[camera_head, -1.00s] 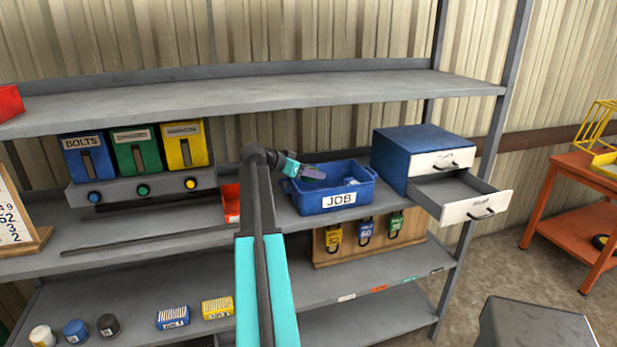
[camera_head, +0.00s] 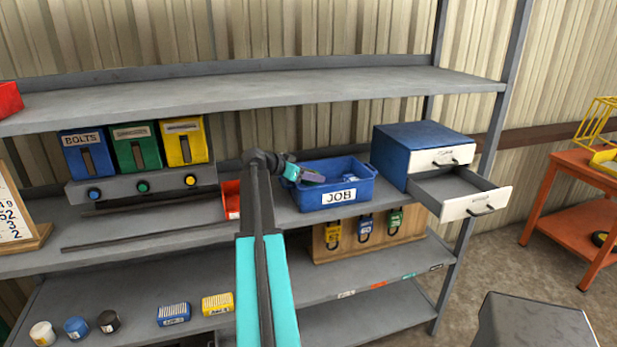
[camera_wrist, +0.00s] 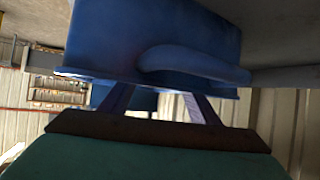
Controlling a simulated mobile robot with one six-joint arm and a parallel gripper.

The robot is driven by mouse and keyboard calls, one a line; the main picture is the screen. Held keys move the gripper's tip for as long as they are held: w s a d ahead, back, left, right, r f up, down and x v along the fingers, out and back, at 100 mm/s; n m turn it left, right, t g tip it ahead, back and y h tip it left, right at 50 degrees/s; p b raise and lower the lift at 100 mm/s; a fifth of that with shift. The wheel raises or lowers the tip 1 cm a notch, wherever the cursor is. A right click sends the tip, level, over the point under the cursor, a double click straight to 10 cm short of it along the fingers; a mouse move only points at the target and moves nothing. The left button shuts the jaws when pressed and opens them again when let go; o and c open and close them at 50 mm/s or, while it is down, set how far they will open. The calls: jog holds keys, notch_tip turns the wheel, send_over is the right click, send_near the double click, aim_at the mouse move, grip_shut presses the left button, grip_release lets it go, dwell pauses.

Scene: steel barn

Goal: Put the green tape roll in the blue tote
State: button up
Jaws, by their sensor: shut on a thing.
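The blue tote (camera_head: 375,186) with a JOB label stands on the middle shelf. My gripper (camera_head: 314,178) is at its left end, its purple fingers reaching over the rim into the opening. In the wrist view, the tote (camera_wrist: 150,45) fills the top, with its rim and curved handle close in front of my gripper (camera_wrist: 155,100). The fingers stand apart, and their tips are hidden behind the rim. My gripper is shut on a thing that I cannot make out. I cannot pick out the green tape roll in either current view.
A blue drawer unit (camera_head: 398,160) with an open lower drawer (camera_head: 462,190) stands right of the tote. A red bin (camera_head: 231,199) is to its left, past my arm. The upper shelf (camera_head: 250,98) runs above. Padlocks hang on a wooden board (camera_head: 322,246) below.

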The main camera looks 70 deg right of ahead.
jog(key=shift+f+b, duration=0.3)
jog(key=o, duration=1.1)
jog(key=shift+c, duration=0.2)
jog(key=shift+r, duration=0.15)
jog(key=shift+r+p, duration=0.55)
jog(key=shift+p, duration=0.3)
jog(key=shift+w+a, duration=0.15)
jog(key=shift+a, duration=0.1)
jog(key=b+v, duration=0.3)
jog(key=v, duration=0.8)
jog(key=shift+a+r, duration=0.15)
